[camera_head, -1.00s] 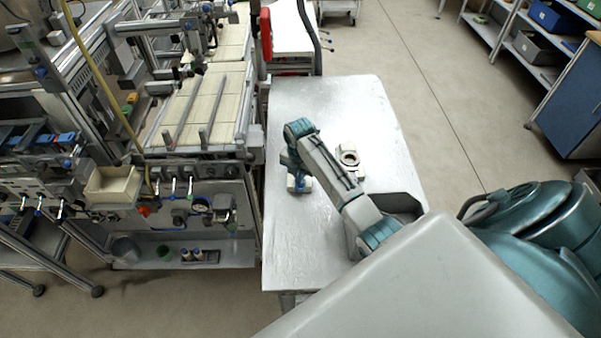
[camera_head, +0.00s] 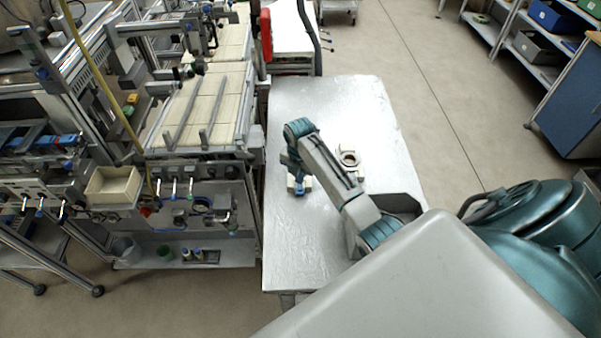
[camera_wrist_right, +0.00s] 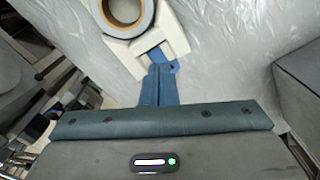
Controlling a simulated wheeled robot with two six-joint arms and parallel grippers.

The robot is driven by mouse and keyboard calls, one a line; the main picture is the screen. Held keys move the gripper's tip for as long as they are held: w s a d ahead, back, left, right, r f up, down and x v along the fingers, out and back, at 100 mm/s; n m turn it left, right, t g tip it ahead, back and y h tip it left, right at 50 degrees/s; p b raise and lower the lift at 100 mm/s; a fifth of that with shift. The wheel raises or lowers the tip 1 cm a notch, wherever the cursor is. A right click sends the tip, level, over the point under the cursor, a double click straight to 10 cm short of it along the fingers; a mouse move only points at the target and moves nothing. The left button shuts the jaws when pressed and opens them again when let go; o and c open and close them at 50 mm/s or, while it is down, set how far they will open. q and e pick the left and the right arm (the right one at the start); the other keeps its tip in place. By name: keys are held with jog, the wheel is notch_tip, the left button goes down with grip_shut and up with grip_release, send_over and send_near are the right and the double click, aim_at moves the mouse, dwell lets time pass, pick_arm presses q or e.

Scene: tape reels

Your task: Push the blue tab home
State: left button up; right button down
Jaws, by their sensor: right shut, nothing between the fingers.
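A blue tab (camera_wrist_right: 156,55) sticks out of the holder's near edge. My right gripper (camera_wrist_right: 160,72) is shut and empty, its fingertips at the outer end of the tab. They look to be touching it, but a small gap cannot be ruled out. In the head view my right gripper (camera_head: 297,178) is low over the left part of the table, and my arm hides much of the holder. My left gripper is not in view.
The pale metal table (camera_head: 325,240) is mostly clear in front. A second white piece with a dark ring (camera_head: 348,158) stands right of the gripper. A grey open tray (camera_head: 400,205) lies by my arm. Machinery with a conveyor (camera_head: 205,115) borders the table's left edge.

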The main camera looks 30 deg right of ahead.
notch_tip(320, 180, up, 6)
jog(key=shift+r, duration=0.2)
dwell(0.3)
dwell(0.5)
